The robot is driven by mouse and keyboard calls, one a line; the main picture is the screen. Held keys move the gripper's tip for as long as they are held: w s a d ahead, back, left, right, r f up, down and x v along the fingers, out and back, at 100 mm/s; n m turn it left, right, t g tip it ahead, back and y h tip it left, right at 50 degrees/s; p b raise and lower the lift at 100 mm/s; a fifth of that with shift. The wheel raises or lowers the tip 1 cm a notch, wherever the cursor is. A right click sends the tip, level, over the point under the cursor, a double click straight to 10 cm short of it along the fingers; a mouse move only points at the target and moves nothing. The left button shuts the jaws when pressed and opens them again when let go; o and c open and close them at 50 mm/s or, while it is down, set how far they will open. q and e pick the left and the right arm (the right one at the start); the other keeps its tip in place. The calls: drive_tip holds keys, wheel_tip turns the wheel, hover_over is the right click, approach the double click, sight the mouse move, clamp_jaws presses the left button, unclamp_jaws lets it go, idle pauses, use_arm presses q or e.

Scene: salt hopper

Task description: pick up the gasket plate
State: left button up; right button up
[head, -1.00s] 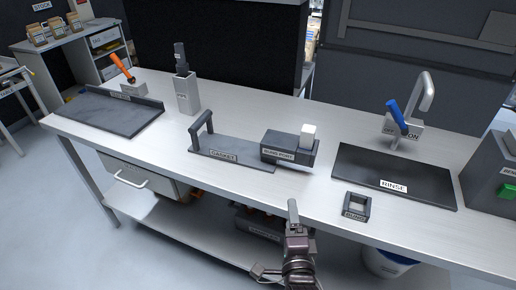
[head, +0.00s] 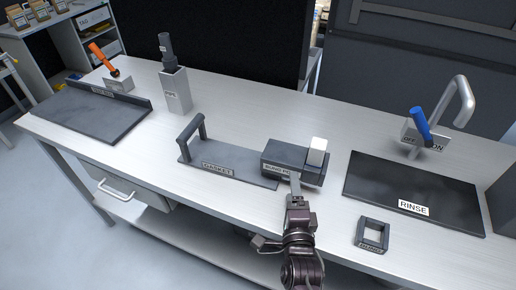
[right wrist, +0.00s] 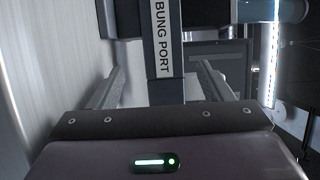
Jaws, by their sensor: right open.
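The gasket plate (head: 225,160) is a flat dark grey plate labelled GASKET, lying on the steel bench. An upright dark handle (head: 192,135) rises at its left end. A dark block labelled BUNG PORT (head: 285,152) adjoins its right end; I cannot tell whether it rests on the plate. My right gripper (head: 296,181) is open at the front of this block, right of the plate. In the right wrist view, the dark BUNG PORT strip (right wrist: 163,75) shows between the spread fingers (right wrist: 160,85). My left gripper is out of view.
A white piece (head: 317,150) stands on the block's right end. To the right are the dark RINSE mat (head: 415,185), a blue-handled tap (head: 421,128) and a small square dark frame (head: 373,234). A grey holder (head: 174,92) stands behind the plate. Bare bench lies before the plate.

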sight(290, 169)
drive_tip(key=shift+w+r, duration=0.1)
drive_tip(key=shift+w, duration=0.25)
drive_tip(key=shift+w+r, duration=0.1)
drive_tip(key=shift+w, duration=0.2)
drive_tip(key=shift+w+d+r+p, duration=0.1)
drive_tip(key=shift+w+r+p, duration=0.05)
drive_tip(key=shift+w+p, duration=0.6)
drive_tip(key=w+p, duration=0.1)
drive_tip(key=w, duration=0.2)
drive_tip(key=shift+w+d, duration=0.1)
drive_tip(key=shift+w, duration=0.6)
drive_tip(key=shift+c, duration=1.4)
drive_tip(key=c, duration=1.2)
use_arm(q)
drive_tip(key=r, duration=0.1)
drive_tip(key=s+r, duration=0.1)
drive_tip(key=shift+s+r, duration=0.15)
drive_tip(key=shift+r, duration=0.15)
use_arm(e)
drive_tip(key=shift+c, duration=0.2)
